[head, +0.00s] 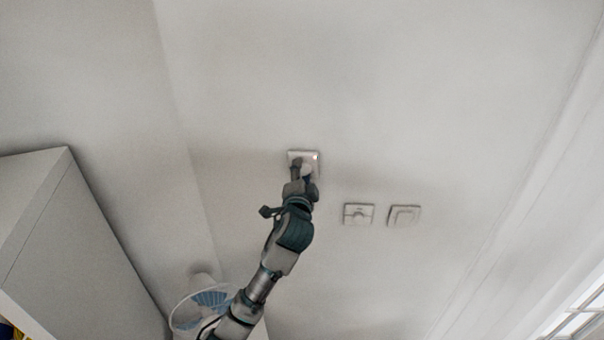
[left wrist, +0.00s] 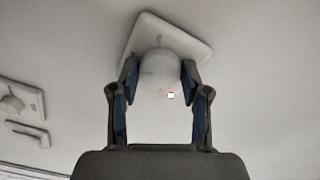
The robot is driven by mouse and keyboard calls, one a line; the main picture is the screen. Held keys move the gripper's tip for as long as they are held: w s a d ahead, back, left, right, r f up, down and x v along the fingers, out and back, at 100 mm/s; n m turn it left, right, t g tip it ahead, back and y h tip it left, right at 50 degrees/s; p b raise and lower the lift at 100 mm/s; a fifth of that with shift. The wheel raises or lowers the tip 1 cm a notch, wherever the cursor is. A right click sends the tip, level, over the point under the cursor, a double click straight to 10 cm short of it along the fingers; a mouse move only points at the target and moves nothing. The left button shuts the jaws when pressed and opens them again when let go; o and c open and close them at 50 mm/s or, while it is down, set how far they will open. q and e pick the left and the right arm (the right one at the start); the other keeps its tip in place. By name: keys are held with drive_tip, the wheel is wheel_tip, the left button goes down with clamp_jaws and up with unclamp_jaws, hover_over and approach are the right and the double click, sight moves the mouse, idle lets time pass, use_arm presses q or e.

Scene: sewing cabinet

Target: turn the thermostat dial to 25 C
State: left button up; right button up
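The thermostat is a pale square plate (head: 311,155) on the wall, with a small bright spot near its upper right corner. Its round white dial (left wrist: 160,70) stands out from the plate, which also shows in the left wrist view (left wrist: 190,42). My left gripper (head: 303,168) reaches up to the dial and partly covers it in the head view. In the left wrist view its two fingers (left wrist: 160,80) lie on either side of the dial and appear to touch it. No scale or number is readable. My right gripper is in neither view.
Two pale wall fittings, a switch-like one (head: 358,214) and a square one (head: 404,215), sit below and right of the thermostat. A grey cabinet (head: 75,240) fills the left side. The wall above is bare.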

use_arm(q)
drive_tip(key=m+p, duration=0.2)
drive_tip(key=p, duration=0.1)
drive_tip(key=m+p, duration=0.1)
drive_tip(key=p, duration=0.2)
drive_tip(key=shift+r+m, duration=0.2)
drive_tip(key=shift+m, duration=0.2)
drive_tip(key=shift+f+m+p, duration=0.2)
drive_tip(key=shift+m+p, duration=0.25)
drive_tip(key=shift+m, duration=0.15)
drive_tip(key=shift+f, duration=0.15)
drive_tip(key=o, duration=1.1)
drive_tip(key=shift+o, duration=0.2)
drive_tip(key=shift+w+d, duration=0.1)
